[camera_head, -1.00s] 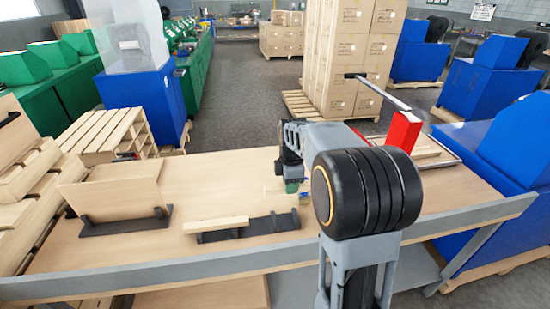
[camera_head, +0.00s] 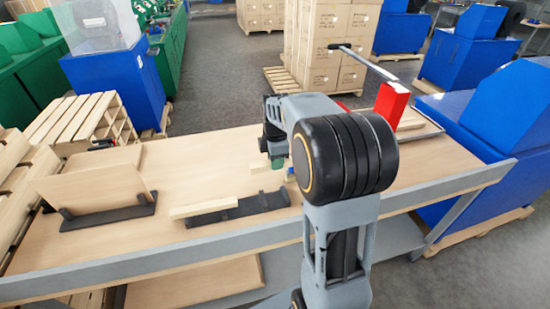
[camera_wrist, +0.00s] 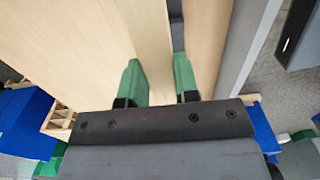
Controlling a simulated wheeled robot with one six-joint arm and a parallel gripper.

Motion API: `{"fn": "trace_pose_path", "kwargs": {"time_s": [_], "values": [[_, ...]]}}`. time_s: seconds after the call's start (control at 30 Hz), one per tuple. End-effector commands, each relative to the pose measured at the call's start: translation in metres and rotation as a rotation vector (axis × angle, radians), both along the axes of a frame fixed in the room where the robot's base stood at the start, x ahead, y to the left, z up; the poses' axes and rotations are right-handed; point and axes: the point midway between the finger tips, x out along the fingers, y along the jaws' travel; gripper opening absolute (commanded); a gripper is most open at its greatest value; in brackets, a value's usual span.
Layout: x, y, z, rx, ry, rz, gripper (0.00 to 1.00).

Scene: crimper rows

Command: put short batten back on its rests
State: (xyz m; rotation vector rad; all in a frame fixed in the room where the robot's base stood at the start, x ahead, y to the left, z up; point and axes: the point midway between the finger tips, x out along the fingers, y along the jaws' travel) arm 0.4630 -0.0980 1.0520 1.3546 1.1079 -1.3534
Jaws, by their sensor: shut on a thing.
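My gripper (camera_head: 277,163) is over the middle of the table, just behind the right end of a dark rest holder (camera_head: 255,205). In the wrist view its green fingers (camera_wrist: 159,85) are shut on a pale wooden batten (camera_wrist: 151,45), which I take for the short batten. Only a small pale end of it (camera_head: 262,168) shows in the head view; my arm hides the rest. Another pale batten (camera_head: 204,208) lies on the left part of the dark holder. A dark strip (camera_wrist: 177,32) shows beside the held batten in the wrist view. I cannot tell whether the held batten touches anything.
A wooden board (camera_head: 100,190) leans in a dark stand (camera_head: 110,215) at the left of the table (camera_head: 205,160). A red block (camera_head: 391,104) stands at the right. A grey rail (camera_head: 120,274) runs along the front edge. The table behind the holder is clear.

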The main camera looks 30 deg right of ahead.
Motion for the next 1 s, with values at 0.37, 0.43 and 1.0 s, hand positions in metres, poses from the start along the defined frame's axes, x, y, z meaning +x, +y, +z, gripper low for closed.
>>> {"fn": "trace_pose_path", "kwargs": {"time_s": [0.37,0.43,1.0], "values": [[0.000,0.000,-0.045,0.000,0.001,-0.001,0.02],[0.000,0.000,-0.052,0.000,0.002,-0.001,0.02],[0.000,0.000,-0.111,0.000,0.001,-0.001,0.02]]}}
